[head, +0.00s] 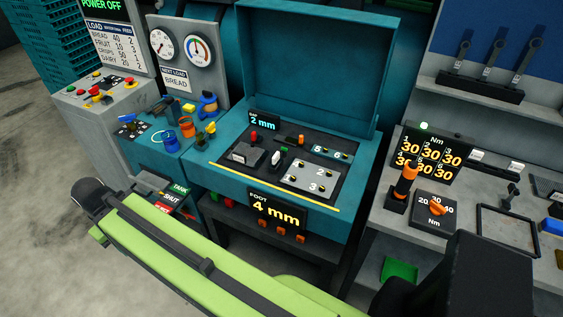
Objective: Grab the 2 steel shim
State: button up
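No part that I can clearly name as a 2 steel shim shows in the head view. Small orange pieces (282,232) sit in a row below the "FOOT 4 mm" display (277,211), too small to tell what they are. A "2 mm" display (264,122) stands at the back left of the teal machine's panel (262,181). My green arm crosses the lower part of the view. My gripper's fingers do not show.
The teal machine's lid (307,62) stands open. Left of it are small coloured fittings (187,126) and a control box (100,108). On the right, a grey bench (421,222) holds an orange-handled tool (406,179), a dial box (434,211) and a torque display (431,153).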

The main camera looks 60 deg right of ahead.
aim_at(276, 158)
jog(key=z, duration=4.05)
jog(key=i, duration=0.1)
jog(key=u, duration=1.4)
jog(key=k, duration=0.35)
jog(key=u, duration=0.8)
jog(key=k, duration=0.6)
jog(key=u, duration=0.2)
jog(key=i, duration=0.6)
jog(key=u, duration=0.7)
jog(key=i, duration=0.75)
jog(key=u, duration=0.55)
